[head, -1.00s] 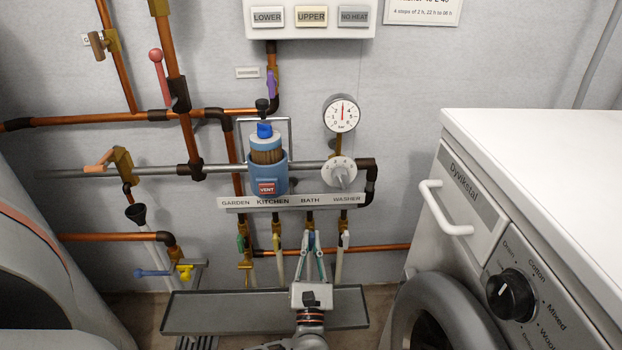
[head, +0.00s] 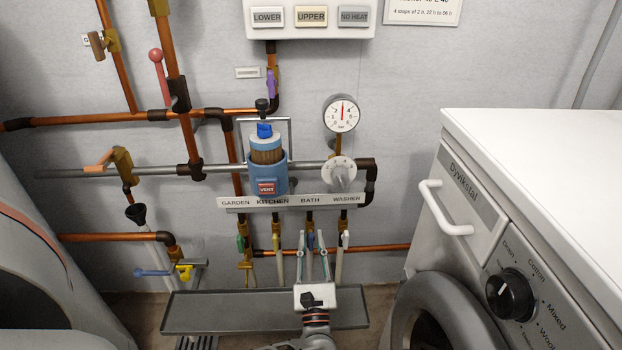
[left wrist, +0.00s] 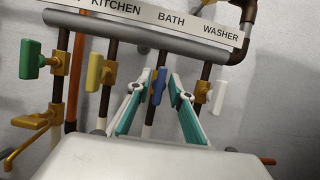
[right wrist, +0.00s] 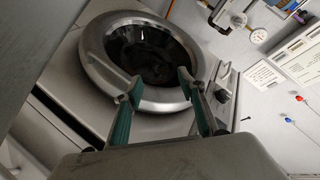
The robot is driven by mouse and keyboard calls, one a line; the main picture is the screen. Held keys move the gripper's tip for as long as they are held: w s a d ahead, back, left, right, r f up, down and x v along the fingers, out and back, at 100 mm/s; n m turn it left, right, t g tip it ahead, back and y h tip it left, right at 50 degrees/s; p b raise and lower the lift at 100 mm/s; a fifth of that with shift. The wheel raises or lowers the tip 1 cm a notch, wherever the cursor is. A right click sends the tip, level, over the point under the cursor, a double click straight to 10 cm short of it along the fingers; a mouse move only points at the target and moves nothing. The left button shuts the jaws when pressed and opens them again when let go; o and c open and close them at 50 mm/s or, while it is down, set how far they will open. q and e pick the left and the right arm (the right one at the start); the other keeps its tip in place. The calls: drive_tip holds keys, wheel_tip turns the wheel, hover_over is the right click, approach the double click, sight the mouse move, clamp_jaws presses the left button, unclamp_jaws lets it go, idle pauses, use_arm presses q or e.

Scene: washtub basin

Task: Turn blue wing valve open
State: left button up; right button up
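The blue wing valve (head: 311,241) is on the pipe under the BATH label (head: 310,200). In the left wrist view its blue wing (left wrist: 159,86) stands upright, roughly along its pipe. My left gripper (head: 311,236) is open, its teal-padded fingers on either side of the blue wing. In the left wrist view, gaps show between wing and fingertips; depth along the fingers is hard to judge. My right gripper (right wrist: 159,80) is open and empty in the right wrist view, pointing towards the washing machine door (right wrist: 150,50); it does not show in the head view.
Close by are a green valve (head: 240,243), a yellow one (head: 276,241) and a white one (head: 345,239). A grey tray (head: 215,312) lies below. The washing machine (head: 540,160) stands right. A blue lever (head: 152,272) is at lower left.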

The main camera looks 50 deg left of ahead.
idle(0.3)
use_arm(q)
wheel_tip(320, 180, up, 10)
idle(0.7)
idle(0.5)
